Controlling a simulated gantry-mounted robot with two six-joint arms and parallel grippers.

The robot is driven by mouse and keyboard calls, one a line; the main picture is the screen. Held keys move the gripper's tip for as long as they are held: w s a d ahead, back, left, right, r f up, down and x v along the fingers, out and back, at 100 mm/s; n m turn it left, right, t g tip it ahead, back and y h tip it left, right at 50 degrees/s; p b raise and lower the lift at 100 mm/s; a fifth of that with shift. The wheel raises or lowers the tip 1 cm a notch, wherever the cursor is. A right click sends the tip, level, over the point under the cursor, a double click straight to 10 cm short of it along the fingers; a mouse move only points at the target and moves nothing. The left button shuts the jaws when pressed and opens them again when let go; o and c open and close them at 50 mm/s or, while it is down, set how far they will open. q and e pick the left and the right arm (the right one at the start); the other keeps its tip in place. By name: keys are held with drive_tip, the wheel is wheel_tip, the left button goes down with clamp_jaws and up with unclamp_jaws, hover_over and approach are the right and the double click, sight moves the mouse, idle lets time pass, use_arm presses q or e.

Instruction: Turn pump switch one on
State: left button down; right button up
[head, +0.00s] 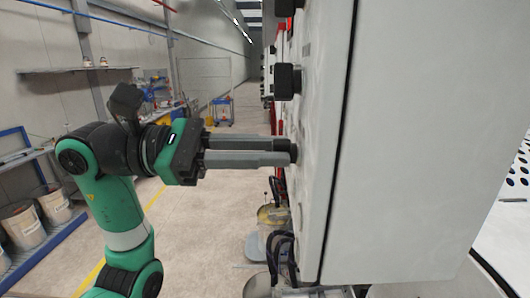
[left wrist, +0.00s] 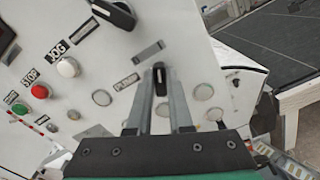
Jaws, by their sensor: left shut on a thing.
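The pump switch (left wrist: 160,76) is a small black rotary knob on the white control panel, beside a label that reads PUMP. My left gripper (head: 290,154) reaches level from the left to the panel face in the head view. In the left wrist view the two grey fingers of my left gripper (left wrist: 161,86) are shut on the pump switch, one on each side. The knob is partly hidden between the fingers. In the head view only a dark end of the switch (head: 294,151) shows at the fingertips. My right gripper is in neither view.
Another black knob (head: 287,81) sticks out above my left gripper; a larger one (left wrist: 115,13) shows in the left wrist view. A white JOG button (left wrist: 68,67) and a red STOP button (left wrist: 40,91) are nearby. A bucket (head: 272,216) stands below.

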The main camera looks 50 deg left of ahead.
use_arm(q)
drive_tip(key=shift+m, duration=0.6)
drive_tip(key=c, duration=0.8)
unclamp_jaws()
drive_tip(key=shift+s, duration=0.1)
drive_tip(key=b+v, duration=0.1)
drive_tip(key=v, duration=1)
drive_tip(key=shift+s+a+b, duration=0.15)
drive_tip(key=shift+s+b, duration=0.1)
drive_tip(key=shift+b, duration=0.15)
